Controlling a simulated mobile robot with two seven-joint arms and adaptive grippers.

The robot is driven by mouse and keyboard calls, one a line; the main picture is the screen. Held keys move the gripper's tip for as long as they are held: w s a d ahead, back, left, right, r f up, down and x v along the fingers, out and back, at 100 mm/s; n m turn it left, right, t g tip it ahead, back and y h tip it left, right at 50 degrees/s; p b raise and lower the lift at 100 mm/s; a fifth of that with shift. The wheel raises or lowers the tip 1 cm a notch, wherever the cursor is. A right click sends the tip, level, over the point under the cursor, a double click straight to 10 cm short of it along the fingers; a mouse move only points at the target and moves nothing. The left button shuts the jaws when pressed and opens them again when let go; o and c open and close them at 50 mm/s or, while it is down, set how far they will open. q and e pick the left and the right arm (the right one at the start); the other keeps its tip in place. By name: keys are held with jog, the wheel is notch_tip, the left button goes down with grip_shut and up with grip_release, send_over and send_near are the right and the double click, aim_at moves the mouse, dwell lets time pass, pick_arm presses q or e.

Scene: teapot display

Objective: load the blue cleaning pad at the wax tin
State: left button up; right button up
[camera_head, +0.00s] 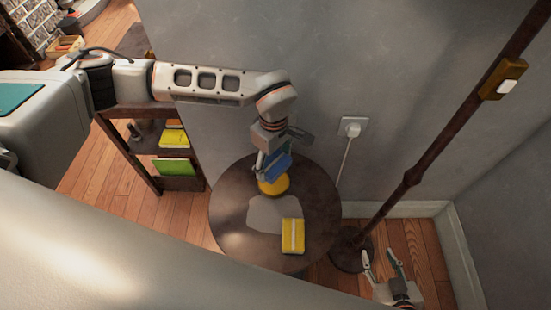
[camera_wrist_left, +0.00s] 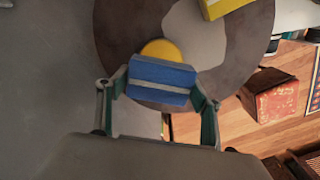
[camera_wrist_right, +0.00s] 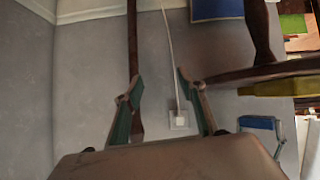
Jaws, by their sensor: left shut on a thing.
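The blue cleaning pad (camera_head: 279,166) is in my left gripper (camera_head: 272,160). The left wrist view shows the blue pad (camera_wrist_left: 162,80), with a pale stripe across it, between the two fingers of the left gripper (camera_wrist_left: 160,92). A round yellow tin (camera_head: 274,187), which looks like the wax tin, is on the round table just below the pad. The tin (camera_wrist_left: 163,50) is partly hidden by the pad in the left wrist view. I cannot tell whether pad and tin touch. My right gripper (camera_head: 385,268) is open and empty, away from the table at the lower right.
The dark round table (camera_head: 232,225) has a grey patch and a yellow pad with a white stripe (camera_head: 293,236). A floor pole (camera_head: 412,176) stands right of it. A wall socket (camera_head: 351,128) with a cord is behind. A shelf (camera_head: 145,160) stands at the left.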

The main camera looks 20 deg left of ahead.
aim_at(273, 172)
pick_arm(q)
jog(key=shift+s+f, duration=0.1)
jog(key=shift+f, duration=0.3)
jog(key=shift+f+b, duration=0.65)
jog(key=shift+b, duration=0.05)
notch_tip(273, 172, down, 3)
jog(key=shift+a+r+b, duration=0.1)
jog(key=shift+r+b, duration=0.05)
jog(key=shift+b, duration=0.7)
jog(key=shift+f+b, duration=0.35)
jog(key=shift+f, duration=0.2)
pick_arm(e)
jog(key=shift+w+d+f, duration=0.2)
jog(key=shift+f, duration=0.4)
jog(key=shift+w+d+f, duration=0.15)
jog(key=shift+d+f, duration=0.05)
jog(key=shift+f, duration=0.4)
jog(key=shift+s+a+f, duration=0.1)
jog(key=shift+s, duration=0.1)
